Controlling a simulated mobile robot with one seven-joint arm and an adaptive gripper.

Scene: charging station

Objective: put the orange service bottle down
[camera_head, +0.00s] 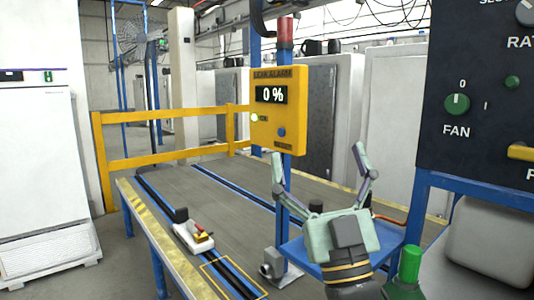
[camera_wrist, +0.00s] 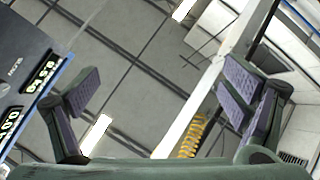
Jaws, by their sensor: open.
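My gripper (camera_head: 318,168) points upward in the head view, with its two fingers spread wide and nothing between them. In the wrist view my gripper (camera_wrist: 161,88) is also open and empty, with a grey gridded surface behind it. I cannot make out the orange service bottle in either view. A blue shelf (camera_head: 300,255) lies behind and below my gripper, partly hidden by it. A small orange-red piece shows just right of my gripper, too covered to identify.
A conveyor table (camera_head: 225,205) with a small white device (camera_head: 193,237) stands to the left. A yellow box reading 0 % (camera_head: 278,108) hangs on a blue post. A dark control panel (camera_head: 475,90) is at right. A green cylinder (camera_head: 410,264) stands at the lower right.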

